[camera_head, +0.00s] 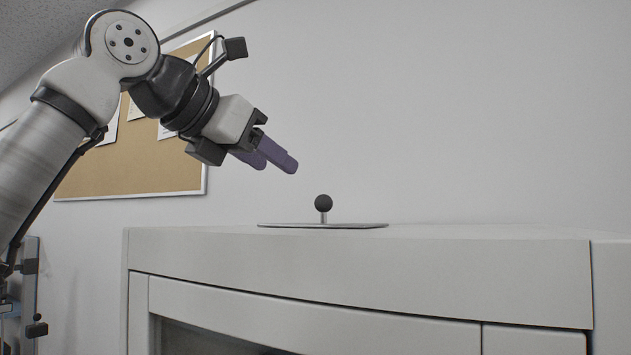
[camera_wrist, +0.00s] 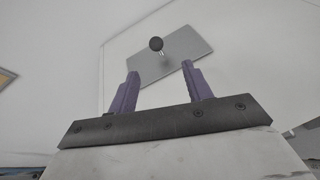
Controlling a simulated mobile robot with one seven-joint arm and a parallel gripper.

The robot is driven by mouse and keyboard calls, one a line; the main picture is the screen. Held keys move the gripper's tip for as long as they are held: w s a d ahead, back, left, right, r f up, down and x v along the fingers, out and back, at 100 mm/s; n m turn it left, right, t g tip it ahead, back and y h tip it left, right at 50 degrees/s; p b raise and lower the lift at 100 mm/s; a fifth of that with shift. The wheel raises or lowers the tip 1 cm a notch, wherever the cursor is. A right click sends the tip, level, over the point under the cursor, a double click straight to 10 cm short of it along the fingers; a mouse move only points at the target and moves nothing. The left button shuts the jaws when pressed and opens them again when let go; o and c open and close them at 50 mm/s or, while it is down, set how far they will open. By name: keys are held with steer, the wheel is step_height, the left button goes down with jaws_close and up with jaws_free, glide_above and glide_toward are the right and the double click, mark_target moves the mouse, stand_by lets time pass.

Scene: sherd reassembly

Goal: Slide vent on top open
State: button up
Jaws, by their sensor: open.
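The vent is a thin grey plate (camera_head: 350,225) lying flat on top of a large white cabinet. A black ball knob (camera_head: 323,203) on a short metal stem stands upright on it. In the wrist view the grey plate (camera_wrist: 185,62) and the knob (camera_wrist: 156,44) are beyond my fingertips, with the knob between the two fingers' lines. My gripper (camera_head: 281,165) has purple fingers and is above and to the left of the knob, apart from it. In the wrist view my gripper (camera_wrist: 160,72) is open and empty. Any opening under the plate is hidden.
The white cabinet (camera_head: 400,265) has a curved front edge and a dark glass panel below. A cork board (camera_head: 150,165) with papers hangs on the wall behind my arm. The cabinet top around the plate is clear.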

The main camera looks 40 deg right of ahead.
mark_target(319, 199)
steer(key=shift+w+d+t+y, duration=0.25)
steer(key=shift+d+t+y, duration=0.05)
steer(key=shift+d, duration=0.05)
steer(key=p+x, duration=0.1)
steer(key=x, duration=1.2)
steer(key=shift+d, duration=0.2)
jaws_close()
